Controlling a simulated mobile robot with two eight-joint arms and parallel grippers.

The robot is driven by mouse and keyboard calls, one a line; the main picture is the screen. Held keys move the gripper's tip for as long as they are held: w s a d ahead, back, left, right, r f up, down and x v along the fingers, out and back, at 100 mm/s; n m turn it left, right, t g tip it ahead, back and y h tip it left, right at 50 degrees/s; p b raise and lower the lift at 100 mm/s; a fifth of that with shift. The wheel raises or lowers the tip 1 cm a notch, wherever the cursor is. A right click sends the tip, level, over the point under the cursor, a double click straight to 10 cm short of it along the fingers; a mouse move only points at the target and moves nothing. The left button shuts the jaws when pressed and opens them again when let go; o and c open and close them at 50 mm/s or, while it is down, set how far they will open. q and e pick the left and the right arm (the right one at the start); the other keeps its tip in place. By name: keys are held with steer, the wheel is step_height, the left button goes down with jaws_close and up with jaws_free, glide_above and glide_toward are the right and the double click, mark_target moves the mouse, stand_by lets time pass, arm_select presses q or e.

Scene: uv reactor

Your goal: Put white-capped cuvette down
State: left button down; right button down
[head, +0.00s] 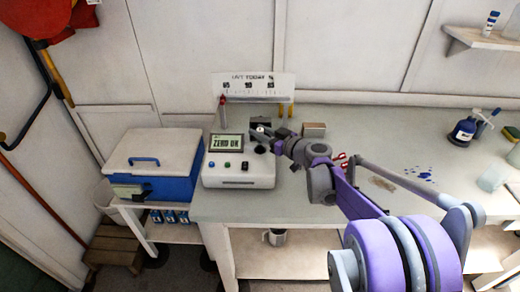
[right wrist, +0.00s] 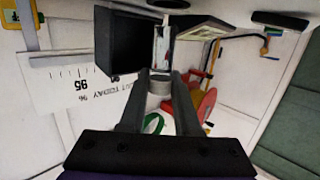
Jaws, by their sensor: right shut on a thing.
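My right gripper (head: 264,135) is over the right part of the white reader (head: 238,178), whose screen reads "ZERO OK". In the right wrist view its two fingers (right wrist: 160,88) are shut on the white-capped cuvette (right wrist: 163,45). The pale cap sits between the fingertips and the clear body extends beyond them. In the head view the cuvette is mostly hidden and too small to make out. A black block (right wrist: 122,42) is beside the cuvette in the wrist view. I cannot tell whether the cuvette touches the reader. My left gripper is not in view.
A blue cooler box (head: 160,182) stands left of the reader. A "UV TODAY" chart (head: 250,85) stands behind it. A small tan-topped box (head: 314,129) and red-topped items (head: 341,159) are to the right.

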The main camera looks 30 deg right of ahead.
mark_target(260, 147)
steer(key=shift+f, duration=2.7)
steer(key=shift+f, duration=0.2)
steer(key=c, duration=0.6)
jaws_free()
